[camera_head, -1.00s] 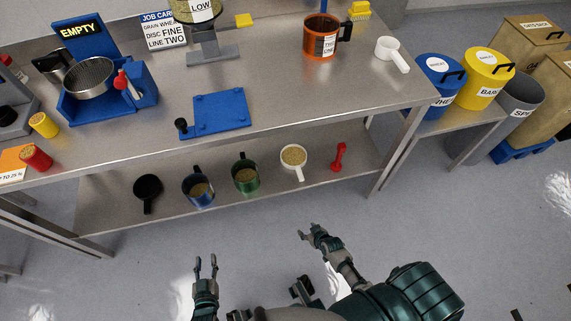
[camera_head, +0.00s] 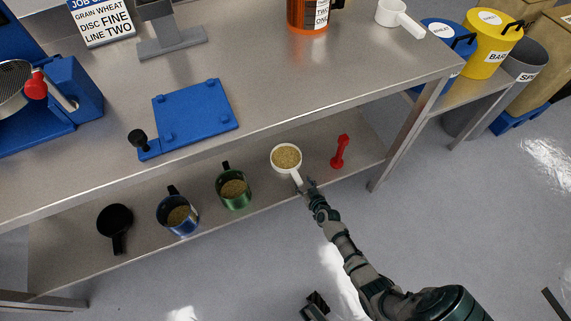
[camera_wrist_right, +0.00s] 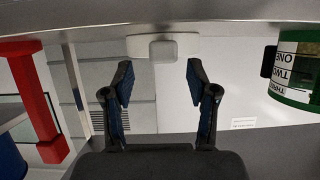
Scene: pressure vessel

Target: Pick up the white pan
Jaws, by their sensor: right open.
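A white pan (camera_head: 286,147) filled with tan grain sits upright on the lower shelf, its handle pointing toward the shelf's front edge. My right gripper (camera_head: 308,186) is open at the handle end. In the right wrist view the end of the white handle (camera_wrist_right: 163,46) shows ahead of the two spread fingers, between their lines; my right gripper (camera_wrist_right: 158,82) holds nothing. A second white pan (camera_head: 398,17) lies on the upper tabletop at the right.
On the lower shelf (camera_head: 75,262), a green mug (camera_head: 233,190), a blue mug (camera_head: 178,213) and a black pan (camera_head: 115,220) stand left of the white pan. A red tool (camera_head: 340,152) stands to its right. The tabletop edge overhangs the shelf.

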